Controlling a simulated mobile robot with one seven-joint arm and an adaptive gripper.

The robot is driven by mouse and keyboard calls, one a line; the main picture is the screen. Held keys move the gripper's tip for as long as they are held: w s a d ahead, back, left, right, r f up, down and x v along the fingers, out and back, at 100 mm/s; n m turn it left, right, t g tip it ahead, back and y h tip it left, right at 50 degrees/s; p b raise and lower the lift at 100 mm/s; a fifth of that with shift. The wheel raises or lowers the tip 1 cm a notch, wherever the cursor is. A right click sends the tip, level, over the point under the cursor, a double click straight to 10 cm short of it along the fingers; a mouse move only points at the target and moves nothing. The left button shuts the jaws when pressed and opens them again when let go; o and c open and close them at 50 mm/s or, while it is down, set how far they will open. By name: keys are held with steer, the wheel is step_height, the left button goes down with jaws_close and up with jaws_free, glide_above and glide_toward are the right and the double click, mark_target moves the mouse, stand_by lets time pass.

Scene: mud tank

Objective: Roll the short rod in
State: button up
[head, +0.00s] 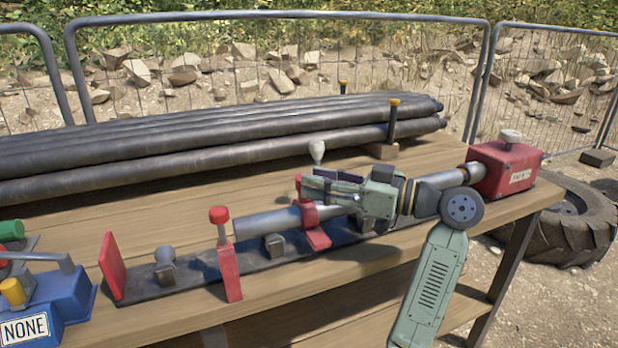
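A smooth grey rod (265,223) lies along a dark rail on the wooden bench. Its left end is by a red post with a round red knob (219,216). A red bracket (314,228) stands further right along it. My gripper (312,190) is above and against the rod's line near this bracket, fingers pointing left. It hides part of the rod, and I cannot tell whether the fingers touch it. A grey cylinder (447,179) shows behind my wrist, leading to a red box (503,167); whether it is the same rod is hidden.
Long black pipes (210,140) are stacked behind the rail, by a yellow-capped post (392,121). A red plate (113,268) and grey roller support (165,268) stand at the rail's left. A blue device (55,300) labelled "NONE" is front left. The bench front is clear.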

steer(key=v, duration=0.9)
steer(key=shift+d, duration=0.1)
